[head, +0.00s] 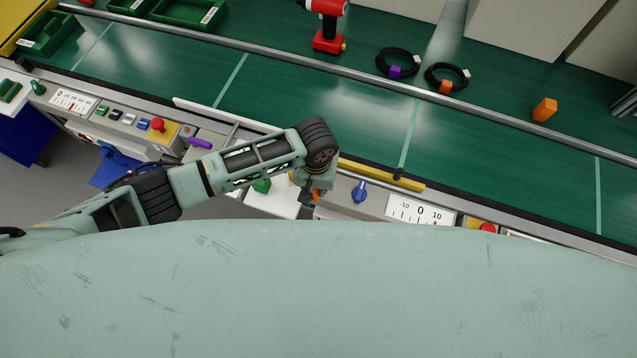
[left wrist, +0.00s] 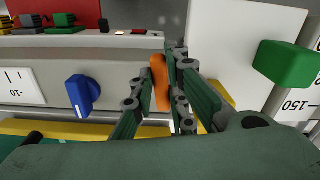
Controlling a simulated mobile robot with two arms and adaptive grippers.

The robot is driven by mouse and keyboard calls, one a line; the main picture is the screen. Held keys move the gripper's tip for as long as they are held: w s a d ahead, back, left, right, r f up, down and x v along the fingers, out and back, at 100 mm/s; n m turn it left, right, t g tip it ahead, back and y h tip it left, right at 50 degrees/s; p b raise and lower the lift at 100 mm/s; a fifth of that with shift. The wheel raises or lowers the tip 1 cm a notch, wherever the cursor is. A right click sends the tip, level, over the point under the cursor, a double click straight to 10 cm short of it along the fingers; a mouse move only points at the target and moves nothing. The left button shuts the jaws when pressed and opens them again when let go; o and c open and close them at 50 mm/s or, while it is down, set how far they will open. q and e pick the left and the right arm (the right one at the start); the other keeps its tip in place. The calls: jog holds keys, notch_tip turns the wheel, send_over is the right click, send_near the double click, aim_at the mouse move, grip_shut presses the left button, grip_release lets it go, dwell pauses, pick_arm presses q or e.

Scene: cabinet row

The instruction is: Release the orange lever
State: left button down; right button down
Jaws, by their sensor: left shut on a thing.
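The orange lever (left wrist: 159,82) stands between the fingers of my left gripper (left wrist: 162,95) in the left wrist view, and the gripper is shut on it. In the head view my left gripper (head: 312,195) hangs over the panel strip along the front of the green bench. Only a small part of the orange lever (head: 316,194) shows there, beside the fingers. My right gripper is in neither view.
A blue knob (head: 360,192) is just right of the lever, before a white scale (head: 420,210). A green handle (head: 262,186) is left of it. A purple lever (head: 199,142) and red button (head: 157,124) are farther left. A yellow bar (head: 380,174) runs behind.

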aim_at(316, 191)
pick_arm(q)
jog(key=c, duration=1.7)
grip_release()
notch_tip(316, 191, up, 12)
jog(key=shift+r, duration=0.1)
